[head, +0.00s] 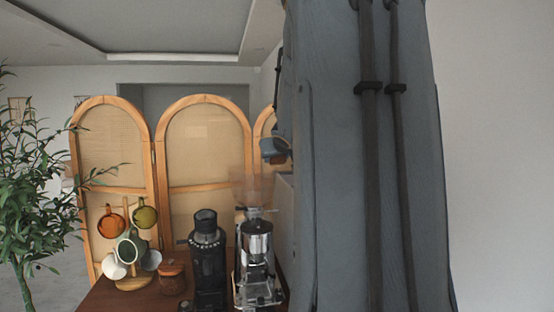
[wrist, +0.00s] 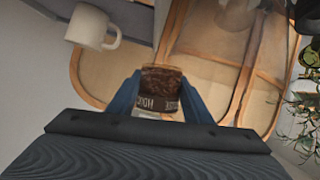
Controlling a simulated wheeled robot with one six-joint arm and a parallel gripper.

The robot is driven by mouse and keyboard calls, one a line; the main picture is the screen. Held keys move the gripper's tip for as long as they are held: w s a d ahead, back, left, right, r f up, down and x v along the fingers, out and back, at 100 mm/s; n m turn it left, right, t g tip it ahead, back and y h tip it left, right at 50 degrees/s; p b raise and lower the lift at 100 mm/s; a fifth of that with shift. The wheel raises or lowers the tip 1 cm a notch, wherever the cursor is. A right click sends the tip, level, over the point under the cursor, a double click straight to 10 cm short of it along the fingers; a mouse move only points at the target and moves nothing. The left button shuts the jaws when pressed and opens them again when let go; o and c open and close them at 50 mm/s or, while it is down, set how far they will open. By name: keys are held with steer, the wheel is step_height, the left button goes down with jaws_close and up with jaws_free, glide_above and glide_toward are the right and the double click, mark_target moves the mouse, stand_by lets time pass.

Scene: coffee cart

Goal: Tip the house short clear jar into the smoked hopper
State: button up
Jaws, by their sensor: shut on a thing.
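My gripper (wrist: 160,96) is shut on the short clear jar (wrist: 161,80), which is filled with dark brown beans and has a dark label band with pale letters. The jar sits between the blue fingers. In the head view, a blue part of my gripper (head: 274,150) shows beside my large grey arm, above the grinders; I cannot make out the jar there. The smoked hopper (head: 253,188) is a faint brownish see-through funnel on the silver grinder (head: 257,242). A brownish see-through shape, likely this hopper (wrist: 210,38), shows beyond the jar in the wrist view.
A black grinder (head: 207,262) stands left of the silver one on the wooden cart top (head: 125,297). A wooden-lidded canister (head: 172,277) and a mug tree with several mugs (head: 131,250) stand farther left. A folding screen (head: 203,140) is behind; a plant (head: 35,180) is at left.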

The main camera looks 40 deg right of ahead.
steer(key=shift+w+a+f+n+g+h+b, duration=0.1)
steer(key=shift+w+a+n+g+h+b, duration=0.4)
steer(key=shift+b, duration=0.9)
steer(key=shift+a+f+n+g+h+b, duration=0.15)
steer(key=shift+n+h+b, duration=0.25)
steer(key=shift+n+b, duration=0.7)
steer(key=shift+w+a+f+n+g+h+b, duration=0.1)
steer(key=shift+w+a+n+g+h+b, duration=0.3)
steer(key=shift+n+h, duration=0.2)
steer(key=shift+w+a+n+g+h+b, duration=0.15)
steer(key=shift+w+a+n+h+b, duration=0.1)
steer(key=shift+a+n+h, duration=0.35)
steer(key=shift+d+n+p, duration=0.2)
steer(key=shift+n+p, duration=0.25)
steer(key=shift+n, duration=0.15)
steer(key=shift+w+a+r+n+h+b, duration=0.15)
steer(key=shift+r+n+h+b, duration=0.4)
steer(key=shift+n+b, duration=0.75)
steer(key=shift+w+a+r+n+h+b, duration=0.15)
steer(key=shift+r+n+h+b, duration=0.4)
steer(key=shift+b, duration=1.3)
steer(key=shift+w+a+r+n+h+b, duration=0.1)
steer(key=shift+a+r+n+h+b, duration=0.25)
steer(key=shift+n+b, duration=0.55)
steer(key=shift+w+r+n+h+b, duration=0.1)
steer(key=shift+n+h+b, duration=0.5)
steer(key=shift+b, duration=0.5)
